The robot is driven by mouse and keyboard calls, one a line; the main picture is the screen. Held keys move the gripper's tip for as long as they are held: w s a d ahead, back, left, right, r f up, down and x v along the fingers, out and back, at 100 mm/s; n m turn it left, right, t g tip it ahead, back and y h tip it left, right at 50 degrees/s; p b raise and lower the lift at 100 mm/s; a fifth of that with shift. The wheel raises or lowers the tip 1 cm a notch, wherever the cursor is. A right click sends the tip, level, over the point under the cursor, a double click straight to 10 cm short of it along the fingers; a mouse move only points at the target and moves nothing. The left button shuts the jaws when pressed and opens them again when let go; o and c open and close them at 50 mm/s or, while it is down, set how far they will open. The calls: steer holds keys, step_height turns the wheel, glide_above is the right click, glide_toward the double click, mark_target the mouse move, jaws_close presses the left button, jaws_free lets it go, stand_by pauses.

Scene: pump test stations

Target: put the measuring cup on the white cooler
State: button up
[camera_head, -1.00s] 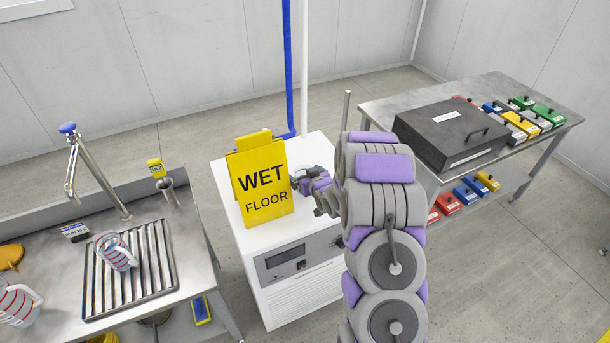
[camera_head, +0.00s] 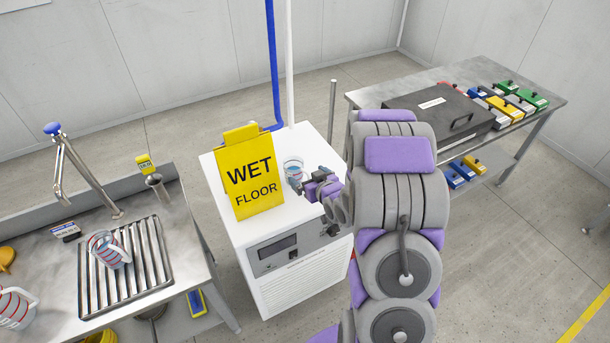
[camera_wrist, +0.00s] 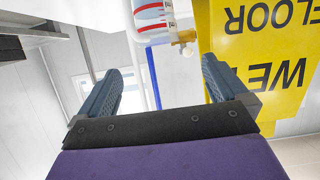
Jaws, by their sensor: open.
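The white cooler (camera_head: 222,171) stands in the middle of the head view. A clear measuring cup (camera_head: 292,168) sits on its top, behind and right of the sign. The cup also shows in the upside-down wrist view, with red markings (camera_wrist: 152,12), partly cut off by the top edge. My gripper (camera_head: 308,184) is open beside the cup on its right. In the wrist view its fingers (camera_wrist: 155,85) are spread with nothing between them, and the cup is beyond the fingertips, apart from them.
A yellow wet floor sign (camera_head: 252,176) stands on the cooler close to the cup. A second measuring cup (camera_head: 107,249) is on the sink's drain rack (camera_head: 150,262); another (camera_head: 16,307) is at the far left. A black case (camera_head: 445,112) lies on the right table.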

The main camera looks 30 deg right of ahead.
steer(key=s+a+r+g, duration=0.5)
steer(key=s, duration=0.8)
steer(key=s+a+r+g, duration=0.5)
steer(key=s+a+r, duration=0.1)
steer(key=s, duration=0.8)
steer(key=s+a+r+g, duration=0.5)
steer(key=s+a+r, duration=0.1)
steer(key=s, duration=0.7)
steer(key=shift+s+r, duration=0.2)
steer(key=shift+r, duration=0.05)
steer(key=shift+c, duration=0.5)
